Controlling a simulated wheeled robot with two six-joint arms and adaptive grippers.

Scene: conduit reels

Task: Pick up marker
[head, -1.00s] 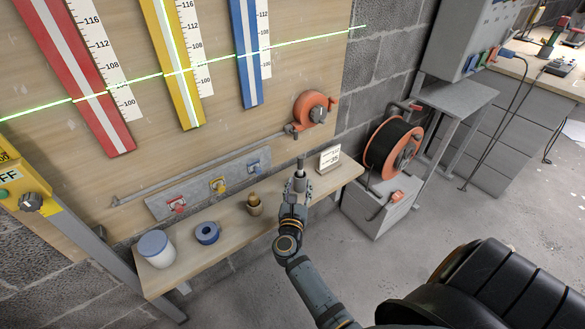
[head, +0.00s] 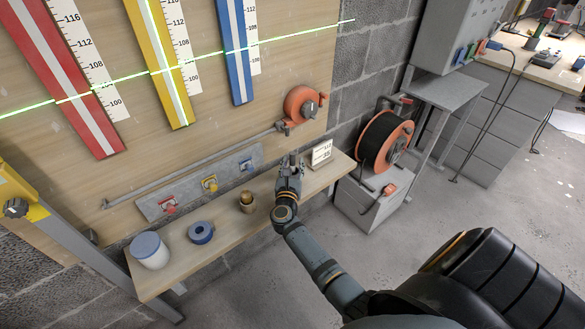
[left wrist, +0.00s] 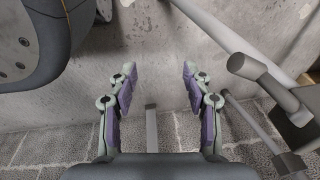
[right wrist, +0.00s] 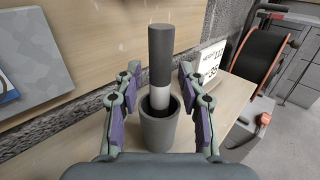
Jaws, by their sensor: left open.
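A dark marker with a pale band (right wrist: 160,55) stands upright in a grey cup (right wrist: 158,130) on a wooden shelf (head: 225,245). My right gripper (right wrist: 160,70) is open, with one finger on each side of the marker and a visible gap on both sides. In the head view the right gripper (head: 290,166) is at the shelf and hides most of the cup. My left gripper (left wrist: 157,72) is open and empty, facing a concrete surface; it is not in the head view.
A white card with numbers (head: 320,153) stands just right of the marker. On the shelf to the left are a brass-coloured item (head: 247,203), a blue tape roll (head: 201,232) and a blue-lidded tub (head: 150,251). An orange reel (head: 384,140) sits right of the shelf.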

